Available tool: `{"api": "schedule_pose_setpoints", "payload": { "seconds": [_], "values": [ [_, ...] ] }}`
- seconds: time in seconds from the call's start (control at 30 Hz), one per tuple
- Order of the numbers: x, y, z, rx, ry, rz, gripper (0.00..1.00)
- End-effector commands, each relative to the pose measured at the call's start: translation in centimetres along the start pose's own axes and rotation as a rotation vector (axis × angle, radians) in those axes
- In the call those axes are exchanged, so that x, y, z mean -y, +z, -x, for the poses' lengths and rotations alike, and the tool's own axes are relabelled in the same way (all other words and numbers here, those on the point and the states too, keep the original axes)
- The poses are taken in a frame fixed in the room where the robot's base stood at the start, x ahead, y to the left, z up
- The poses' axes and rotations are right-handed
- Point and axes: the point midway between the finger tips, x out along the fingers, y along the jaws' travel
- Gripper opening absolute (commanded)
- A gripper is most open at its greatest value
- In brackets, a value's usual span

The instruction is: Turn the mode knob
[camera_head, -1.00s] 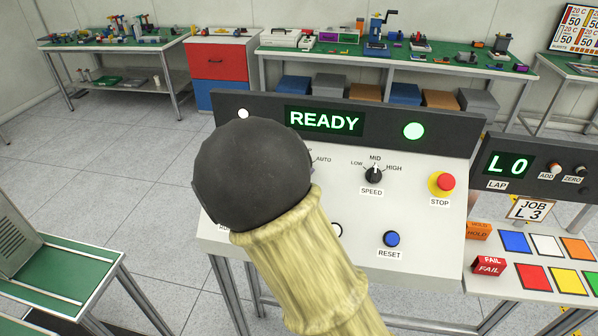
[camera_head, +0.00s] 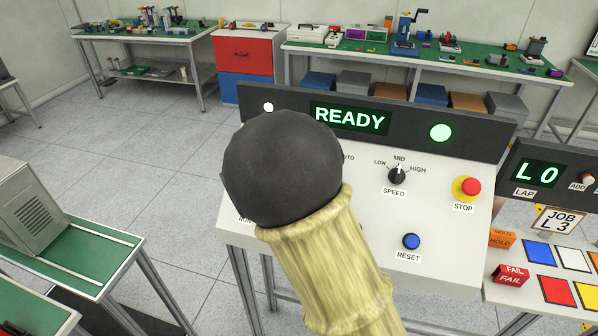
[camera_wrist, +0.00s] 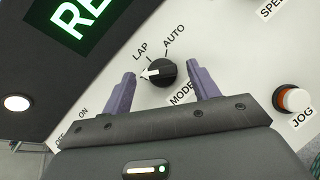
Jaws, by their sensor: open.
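The mode knob (camera_wrist: 167,74) is black and round with a white pointer, on the pale panel (camera_wrist: 225,45) in the wrist view. The left finger covers the panel beyond the pointer tip. My gripper (camera_wrist: 161,76) is open, one grey-purple finger on each side of the knob. A gap shows on the right; contact on the left is unclear. In the head view my arm hides the knob and gripper.
The display (camera_head: 350,118) reads READY, with a lit green lamp (camera_head: 441,132). The speed knob (camera_head: 397,175), red stop button (camera_head: 467,188) and blue reset button (camera_head: 411,241) are on the same panel. An orange-ringed JOG button (camera_wrist: 293,99) is right of my gripper.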

Motion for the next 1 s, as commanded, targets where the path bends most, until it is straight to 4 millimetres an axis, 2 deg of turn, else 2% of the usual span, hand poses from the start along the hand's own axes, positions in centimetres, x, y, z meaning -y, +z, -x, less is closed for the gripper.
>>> {"api": "schedule_pose_setpoints", "payload": {
  "seconds": [0.7, 0.83, 1.0],
  "values": [
    [0.0, -0.1, 13.6, -0.005, 0.005, 0.001, 0.60],
    [-0.1, -0.1, 15.5, -0.003, 0.003, 0.000, 0.60],
    [0.0, 0.0, 16.5, -0.002, 0.000, 0.001, 0.60]
  ]
}}
